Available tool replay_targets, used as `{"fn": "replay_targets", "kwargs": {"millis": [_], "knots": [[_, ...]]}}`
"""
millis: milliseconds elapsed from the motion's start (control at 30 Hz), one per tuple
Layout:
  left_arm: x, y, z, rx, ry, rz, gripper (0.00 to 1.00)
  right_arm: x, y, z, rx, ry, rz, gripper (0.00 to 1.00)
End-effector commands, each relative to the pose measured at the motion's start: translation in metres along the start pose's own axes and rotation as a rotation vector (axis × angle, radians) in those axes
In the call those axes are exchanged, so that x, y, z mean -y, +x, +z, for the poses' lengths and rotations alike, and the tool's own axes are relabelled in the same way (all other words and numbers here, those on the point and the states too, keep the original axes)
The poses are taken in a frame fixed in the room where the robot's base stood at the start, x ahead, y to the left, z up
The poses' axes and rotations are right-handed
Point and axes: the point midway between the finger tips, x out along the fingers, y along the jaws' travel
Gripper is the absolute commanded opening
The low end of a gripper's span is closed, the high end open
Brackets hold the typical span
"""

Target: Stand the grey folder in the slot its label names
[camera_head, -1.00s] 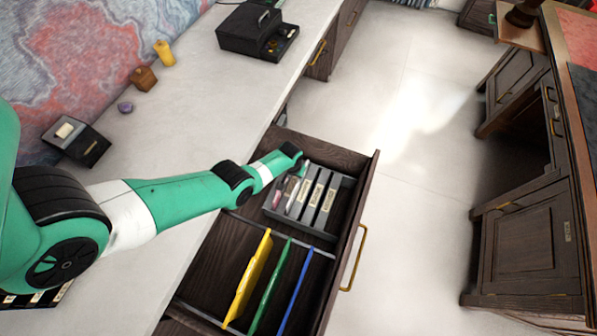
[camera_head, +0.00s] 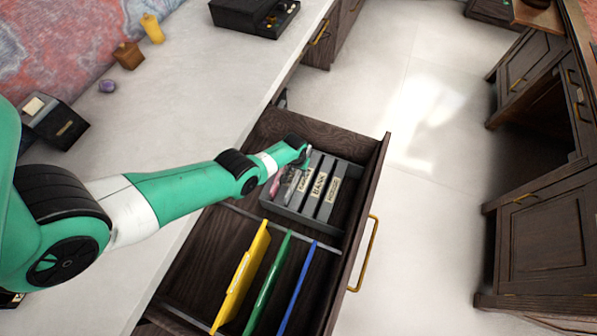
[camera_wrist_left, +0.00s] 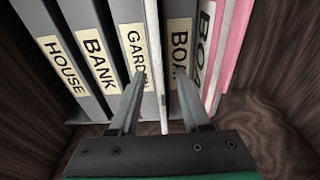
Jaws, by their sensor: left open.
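The grey organizer (camera_head: 309,216) stands in the open drawer, with slots labelled HOUSE, BANK, GARDEN and BOAT in the left wrist view. A thin pale grey folder (camera_wrist_left: 154,50) stands upright there, seen edge-on between the GARDEN (camera_wrist_left: 134,56) and BOAT (camera_wrist_left: 181,50) labels. I cannot read its own label. My left gripper (camera_wrist_left: 160,80) is open, one finger on each side of the folder's edge, with gaps visible. In the head view my left gripper (camera_head: 303,160) is over the organizer's back left part. My right gripper is not in view.
A pink folder (camera_wrist_left: 235,40) with a white label starting BOA stands right of the BOAT label. Yellow (camera_head: 242,278), green (camera_head: 267,285) and blue (camera_head: 297,288) folders stand in the drawer's front part. The drawer's wooden walls (camera_head: 372,190) surround the organizer closely.

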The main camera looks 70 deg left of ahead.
Motion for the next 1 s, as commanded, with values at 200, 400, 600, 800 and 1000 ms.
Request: {"fn": "replay_targets", "kwargs": {"millis": [200,400,600,800,1000], "knots": [[0.0,-0.002,-0.0007,-0.001,0.0,0.0,0.4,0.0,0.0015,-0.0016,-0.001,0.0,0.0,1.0],[0.0,-0.002,-0.0006,-0.001,0.0,0.0,0.04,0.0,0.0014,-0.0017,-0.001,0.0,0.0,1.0],[0.0,-0.0019,-0.0006,-0.001,0.0,0.0,0.0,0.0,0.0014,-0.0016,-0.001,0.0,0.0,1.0],[0.0,-0.0018,-0.0005,-0.001,0.0,0.0,0.0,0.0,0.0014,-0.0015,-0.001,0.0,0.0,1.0],[0.0001,-0.0017,-0.0004,0.0,0.0,0.0,0.0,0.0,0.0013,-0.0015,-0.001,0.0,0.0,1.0]]}}
